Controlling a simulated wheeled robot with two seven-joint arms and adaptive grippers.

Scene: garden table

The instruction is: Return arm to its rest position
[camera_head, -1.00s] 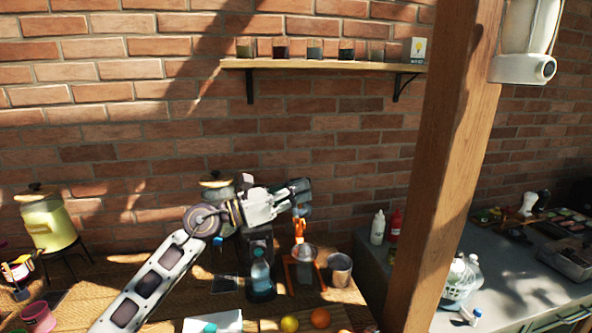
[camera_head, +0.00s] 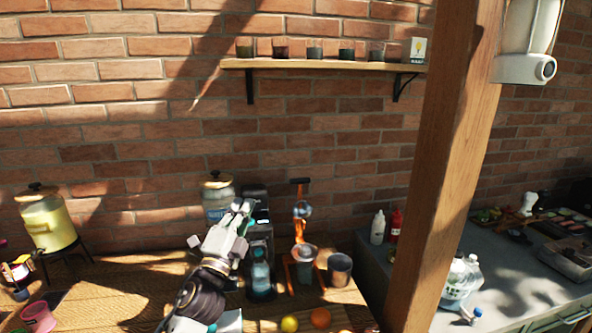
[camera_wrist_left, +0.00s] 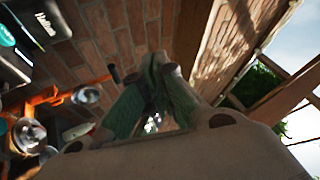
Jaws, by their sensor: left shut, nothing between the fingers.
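In the left wrist view the closed greenish fingertips (camera_wrist_left: 155,75) show against the brick wall, tilted in the picture. My left arm comes in from the bottom, left of the middle. My right gripper is not in view.
An orange juicer press (camera_head: 301,235), a water bottle (camera_head: 261,273) and a metal cup (camera_head: 339,269) stand right of my gripper. A yellow dispenser (camera_head: 46,222) stands far left. A lemon (camera_head: 290,324) and an orange (camera_head: 320,318) lie in front. A wooden post (camera_head: 445,170) rises at right.

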